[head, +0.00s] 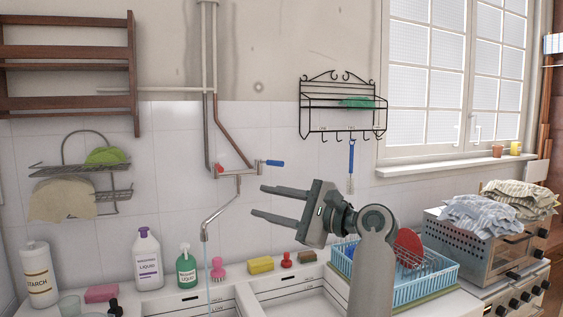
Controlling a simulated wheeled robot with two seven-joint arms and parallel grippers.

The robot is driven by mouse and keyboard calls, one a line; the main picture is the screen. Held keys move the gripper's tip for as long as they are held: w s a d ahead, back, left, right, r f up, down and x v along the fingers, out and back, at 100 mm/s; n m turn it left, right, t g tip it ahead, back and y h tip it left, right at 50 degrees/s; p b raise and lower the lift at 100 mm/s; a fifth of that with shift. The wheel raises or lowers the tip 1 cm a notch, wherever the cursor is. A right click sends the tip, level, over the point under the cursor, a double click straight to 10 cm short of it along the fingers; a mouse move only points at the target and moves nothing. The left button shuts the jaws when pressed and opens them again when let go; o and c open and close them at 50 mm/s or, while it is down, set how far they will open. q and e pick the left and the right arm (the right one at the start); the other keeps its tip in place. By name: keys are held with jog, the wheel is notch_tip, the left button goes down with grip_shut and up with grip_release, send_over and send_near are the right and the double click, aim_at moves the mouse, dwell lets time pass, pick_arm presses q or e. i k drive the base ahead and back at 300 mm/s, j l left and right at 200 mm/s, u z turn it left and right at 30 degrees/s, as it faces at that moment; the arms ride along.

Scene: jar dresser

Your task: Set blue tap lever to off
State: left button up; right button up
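The blue tap lever (274,163) is on the wall-mounted tap, at the right end of its valve body, and points right, roughly level. The red tap lever (220,168) is on the left side of the same tap. The metal spout (215,215) bends down to the left, and a thin stream of water (207,270) seems to fall from it.
A sink (298,311) lies below the tap. Bottles, sponges and a pink brush (217,270) line its back ledge. A blue dish rack (430,278) stands behind my arm at right. A black wire rack (343,107) with a hanging blue-handled brush (351,160) is right of the tap.

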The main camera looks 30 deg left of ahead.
aim_at(273, 163)
jog(key=i+j, duration=0.15)
jog(key=i, duration=0.55)
jog(key=i+j, duration=0.1)
jog(key=i, duration=0.55)
